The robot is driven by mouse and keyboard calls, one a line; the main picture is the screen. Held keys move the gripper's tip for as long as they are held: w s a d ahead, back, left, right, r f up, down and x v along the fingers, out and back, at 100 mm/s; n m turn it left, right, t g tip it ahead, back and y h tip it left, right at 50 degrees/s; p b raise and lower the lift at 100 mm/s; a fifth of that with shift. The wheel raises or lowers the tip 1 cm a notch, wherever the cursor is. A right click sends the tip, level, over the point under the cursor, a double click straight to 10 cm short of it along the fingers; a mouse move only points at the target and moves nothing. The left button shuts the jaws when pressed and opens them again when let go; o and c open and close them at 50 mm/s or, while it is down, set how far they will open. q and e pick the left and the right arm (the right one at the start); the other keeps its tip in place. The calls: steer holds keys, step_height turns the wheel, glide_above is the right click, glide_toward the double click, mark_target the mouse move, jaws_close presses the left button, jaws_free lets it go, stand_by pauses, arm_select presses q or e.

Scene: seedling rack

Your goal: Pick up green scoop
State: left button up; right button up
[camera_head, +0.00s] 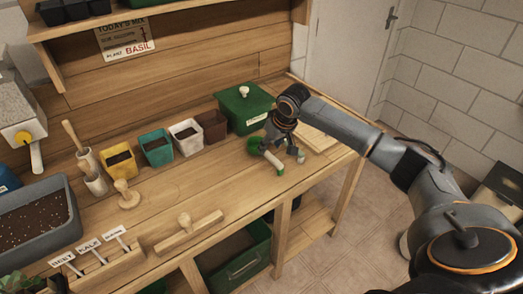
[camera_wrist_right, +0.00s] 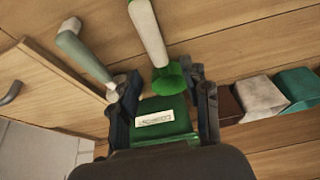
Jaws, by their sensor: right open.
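The green scoop (camera_head: 254,146) lies on the wooden bench with its pale handle pointing toward the bench's front edge. In the right wrist view, the scoop (camera_wrist_right: 172,78) has its green head just beyond the open fingertips, nearer the right-hand finger, and its white handle runs up the picture. My right gripper (camera_head: 282,145) is open and empty, low over the bench beside the scoop; it also shows in the wrist view (camera_wrist_right: 165,98). I cannot tell whether a finger touches the scoop. My left gripper is not in view.
A tool with a grey-green handle (camera_wrist_right: 80,52) lies beside the scoop. A green lidded box (camera_head: 243,108) stands behind, with a brown pot (camera_head: 211,125) and a white pot (camera_head: 186,137) to its left. A wooden board (camera_head: 314,137) lies right.

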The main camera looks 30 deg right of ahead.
mark_target(269, 153)
steer(key=x, duration=0.3)
steer(key=p+x, duration=0.1)
steer(key=shift+s+f, duration=0.3)
steer(key=shift+f, duration=0.05)
steer(key=shift+w+f, duration=0.15)
steer(key=shift+f, duration=0.15)
steer(key=shift+c, duration=0.7)
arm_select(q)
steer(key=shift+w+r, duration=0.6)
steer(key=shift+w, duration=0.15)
arm_select(e)
jaws_close()
